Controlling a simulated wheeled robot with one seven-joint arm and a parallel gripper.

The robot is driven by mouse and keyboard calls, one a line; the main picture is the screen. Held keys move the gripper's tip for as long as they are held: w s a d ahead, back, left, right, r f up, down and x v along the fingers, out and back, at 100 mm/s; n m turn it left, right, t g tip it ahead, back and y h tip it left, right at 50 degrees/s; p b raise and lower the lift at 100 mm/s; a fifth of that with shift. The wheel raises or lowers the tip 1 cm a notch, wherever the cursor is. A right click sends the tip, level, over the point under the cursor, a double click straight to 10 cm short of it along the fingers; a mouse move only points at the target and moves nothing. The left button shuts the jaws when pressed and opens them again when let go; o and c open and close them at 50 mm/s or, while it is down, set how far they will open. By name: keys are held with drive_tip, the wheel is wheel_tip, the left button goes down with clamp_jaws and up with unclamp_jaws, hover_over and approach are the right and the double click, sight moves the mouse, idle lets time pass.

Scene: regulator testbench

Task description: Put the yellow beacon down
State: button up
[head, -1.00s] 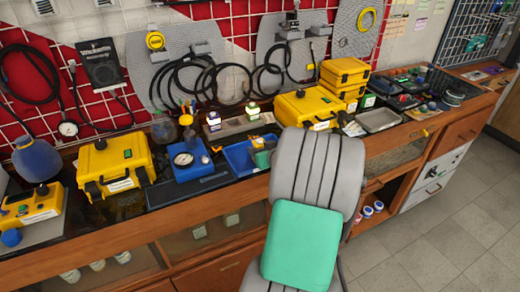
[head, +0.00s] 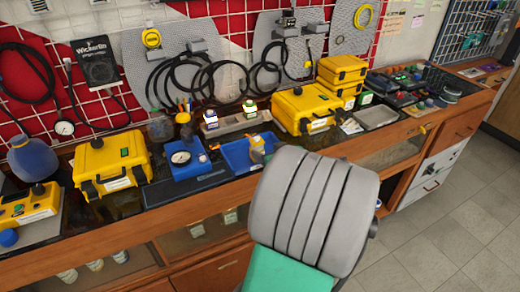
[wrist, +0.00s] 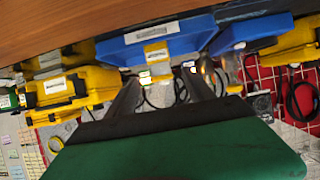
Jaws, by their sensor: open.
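A small yellow piece with a pale label (wrist: 155,52) shows at the blue tray (wrist: 185,35) in the wrist view, beyond my fingertips. It looks like the yellow beacon, but I cannot tell for sure. In the head view a small yellow and white item (head: 257,144) stands in the blue tray (head: 236,156), partly hidden by my arm. My gripper (wrist: 166,80) is open, its two dark fingers apart with nothing clearly held between them. In the head view my grey arm hides the gripper.
A blue gauge unit (head: 186,163) and a yellow case (head: 112,162) stand left of the tray. Another yellow case (head: 303,110) stands to its right, with two small bottles (head: 211,122) behind. Black hoses (head: 200,75) hang on the wall. The bench's wooden front edge is close.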

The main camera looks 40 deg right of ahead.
drive_tip(key=a+y, duration=0.1)
drive_tip(key=a, duration=0.2)
drive_tip(key=a+n+g+y, duration=0.1)
drive_tip(key=a, duration=0.3)
drive_tip(key=a+n+g+y, duration=0.1)
drive_tip(key=a, duration=0.3)
drive_tip(key=shift+w+a+f, duration=0.1)
drive_tip(key=shift+w+f, duration=0.1)
drive_tip(key=shift+w, duration=0.15)
drive_tip(key=shift+n+g+y, duration=0.4)
drive_tip(key=shift+g+y, duration=0.1)
drive_tip(key=shift+g, duration=0.3)
drive_tip(key=a, duration=0.5)
drive_tip(key=shift+w+a+f, duration=0.2)
drive_tip(key=shift+f, duration=0.2)
drive_tip(key=s+a+g, duration=0.2)
drive_tip(key=s+a, duration=0.2)
drive_tip(key=a, duration=0.4)
drive_tip(key=s+a+g, duration=0.3)
drive_tip(key=s+a, duration=0.2)
drive_tip(key=a, duration=0.3)
drive_tip(key=shift+s+a+n, duration=0.2)
drive_tip(key=shift+a+n, duration=0.1)
drive_tip(key=shift+r, duration=0.2)
